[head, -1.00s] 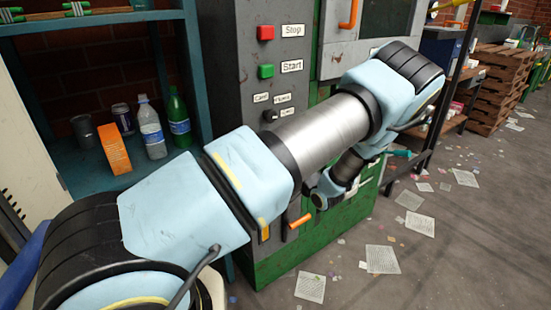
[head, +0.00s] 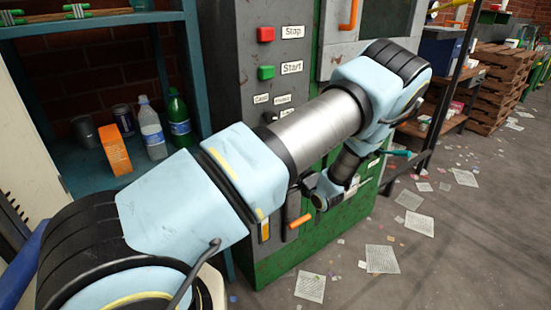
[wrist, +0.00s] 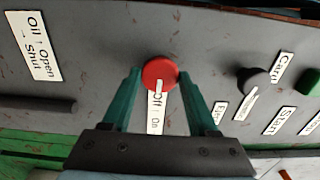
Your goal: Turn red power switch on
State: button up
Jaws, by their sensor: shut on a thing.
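The red power switch (wrist: 160,73) is a round red knob on the grey machine panel. It shows in the wrist view between the two green fingertips of my gripper (wrist: 161,74), which is shut on it. A white label with "Off" and "On" (wrist: 156,112) lies just below the knob, between the fingers. Which way the knob is turned I cannot tell. In the head view my arm hides the switch and the fingers.
A black selector knob (wrist: 253,81) and a green button (wrist: 308,82) sit right of my fingers. A dark bar-shaped handle (wrist: 40,104) is at left. The head view shows the red Stop button (head: 266,34), an orange-handled lever (head: 300,221) and a shelf with bottles (head: 152,130).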

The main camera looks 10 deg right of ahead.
dwell(0.3)
jog(key=o, duration=1.4)
jog(key=shift+s, duration=0.1)
jog(key=b+v, duration=0.2)
jog(key=v, duration=0.8)
jog(key=shift+s+d, duration=0.2)
jog(key=shift+s, duration=0.05)
jog(key=shift+s, duration=0.1)
